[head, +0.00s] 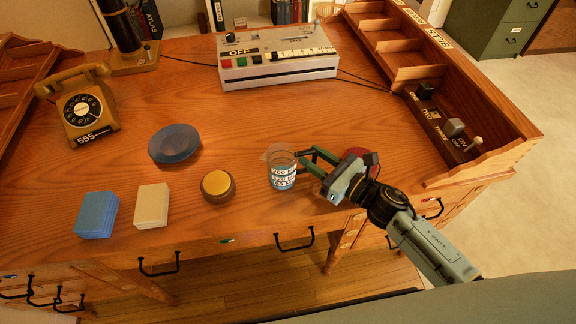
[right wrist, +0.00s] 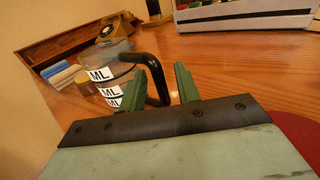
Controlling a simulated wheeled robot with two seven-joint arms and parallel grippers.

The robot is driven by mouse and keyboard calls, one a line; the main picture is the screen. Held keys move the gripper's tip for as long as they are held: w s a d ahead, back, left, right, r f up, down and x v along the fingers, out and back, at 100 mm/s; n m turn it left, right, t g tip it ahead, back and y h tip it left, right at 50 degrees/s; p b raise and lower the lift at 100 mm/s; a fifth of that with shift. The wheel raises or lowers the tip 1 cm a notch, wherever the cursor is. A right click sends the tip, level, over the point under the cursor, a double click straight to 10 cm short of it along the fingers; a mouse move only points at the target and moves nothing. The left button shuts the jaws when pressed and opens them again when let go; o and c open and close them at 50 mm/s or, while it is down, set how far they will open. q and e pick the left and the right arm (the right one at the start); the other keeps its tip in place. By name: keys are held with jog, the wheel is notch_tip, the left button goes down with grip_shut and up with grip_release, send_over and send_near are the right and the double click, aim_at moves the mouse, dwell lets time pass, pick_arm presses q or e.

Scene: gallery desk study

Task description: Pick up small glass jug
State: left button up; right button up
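The small glass jug (head: 281,168) stands upright near the desk's front edge in the head view. It is clear, with white labels and bluish contents low down. In the right wrist view the jug (right wrist: 105,80) is left of centre, its black handle (right wrist: 158,72) pointing toward me. My right gripper (head: 308,160) is at the jug's right side. In the wrist view its green fingers (right wrist: 164,88) are apart, with the handle showing between them; I cannot tell whether either touches it. My left gripper is not in view.
A round yellow-topped object (head: 217,185), a blue dish (head: 174,144) and blue (head: 97,214) and cream (head: 152,205) blocks lie left of the jug. A red round object (head: 357,153) is partly hidden behind my right gripper. A control box (head: 277,70) stands behind; the desk between is clear.

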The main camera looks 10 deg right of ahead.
jog(key=shift+w+a, duration=0.15)
jog(key=shift+a, duration=0.05)
grip_shut()
jog(key=shift+r, duration=0.1)
